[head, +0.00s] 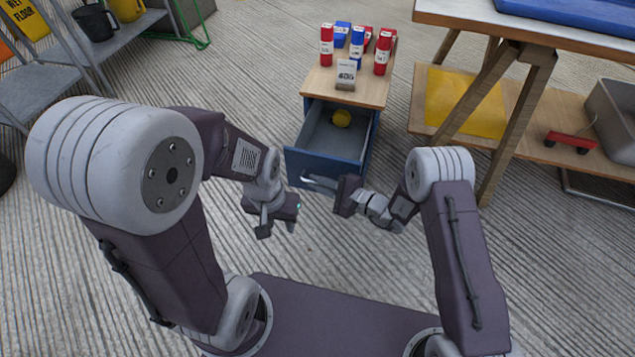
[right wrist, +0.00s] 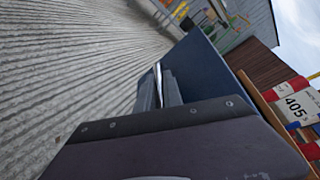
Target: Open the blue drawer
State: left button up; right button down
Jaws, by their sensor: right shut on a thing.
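The blue drawer (head: 320,168) stands pulled out from its small wood-topped cabinet (head: 368,92), its grey inside showing. My right gripper (head: 325,183) is at the drawer front, shut on the drawer's metal handle. In the right wrist view the fingers (right wrist: 158,92) close around the bright handle, beside the blue front panel (right wrist: 205,72). My left gripper (head: 278,229) is open and empty, in front of the drawer and lower left of it, apart from it.
Red and blue cans, boxes and a "405" card (head: 346,75) stand on the cabinet top. A wooden workbench (head: 535,65) with a lower shelf is close on the right. A metal shelf (head: 60,70) stands at the left. The ribbed floor (head: 235,100) left of the cabinet is clear.

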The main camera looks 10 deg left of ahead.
jog(key=shift+f, duration=0.1)
jog(key=c, duration=1.8)
grip_release()
jog(key=shift+o, duration=0.2)
jog(key=shift+d, duration=0.2)
jog(key=p+v, duration=0.5)
jog(key=v, duration=0.3)
jog(key=shift+d, duration=0.4)
jog(key=shift+s, duration=0.1)
